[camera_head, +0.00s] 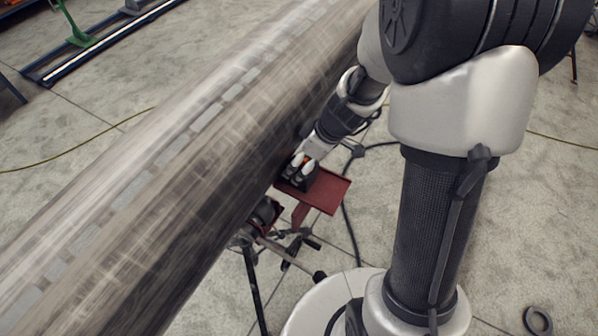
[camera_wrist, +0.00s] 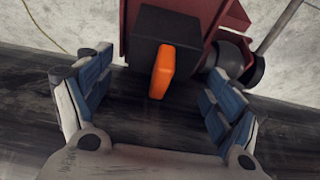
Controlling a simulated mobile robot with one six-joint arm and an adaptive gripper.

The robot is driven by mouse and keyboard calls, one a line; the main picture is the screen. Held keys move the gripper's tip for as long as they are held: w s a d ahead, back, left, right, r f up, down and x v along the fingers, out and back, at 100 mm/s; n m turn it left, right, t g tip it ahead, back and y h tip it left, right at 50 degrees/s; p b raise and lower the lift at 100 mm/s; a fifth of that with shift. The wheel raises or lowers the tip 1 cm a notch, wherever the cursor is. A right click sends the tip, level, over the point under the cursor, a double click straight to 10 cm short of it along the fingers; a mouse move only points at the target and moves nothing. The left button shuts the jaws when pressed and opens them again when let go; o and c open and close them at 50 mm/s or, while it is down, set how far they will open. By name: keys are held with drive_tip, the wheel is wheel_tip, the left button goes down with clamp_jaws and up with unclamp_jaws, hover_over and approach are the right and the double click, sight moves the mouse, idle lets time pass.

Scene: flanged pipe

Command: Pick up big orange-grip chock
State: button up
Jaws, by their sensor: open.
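The big orange-grip chock is a dark block (camera_wrist: 155,35) with an upright orange grip (camera_wrist: 162,72), seen at the top middle of the wrist view. It rests on a red tray (camera_head: 327,192), beside the large pipe. My gripper (camera_wrist: 146,92) is open, its blue-padded fingers spread to the left and right of the orange grip, with gaps on both sides. In the head view my gripper (camera_head: 302,170) is over the tray and mostly hides the chock. Whether any finger touches the block cannot be told.
The big grey metal pipe (camera_head: 190,130) runs diagonally close to the tray and my gripper. A pipe stand (camera_head: 262,215) with dark rollers and legs is below. A dark cable (camera_head: 347,222) lies on the concrete floor. Open floor lies right of the tray.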

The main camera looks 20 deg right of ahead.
drive_tip(key=shift+x, duration=1.1)
drive_tip(key=shift+r, duration=0.1)
drive_tip(key=c, duration=1.5)
drive_tip(key=shift+d, duration=0.1)
drive_tip(key=shift+c, duration=0.2)
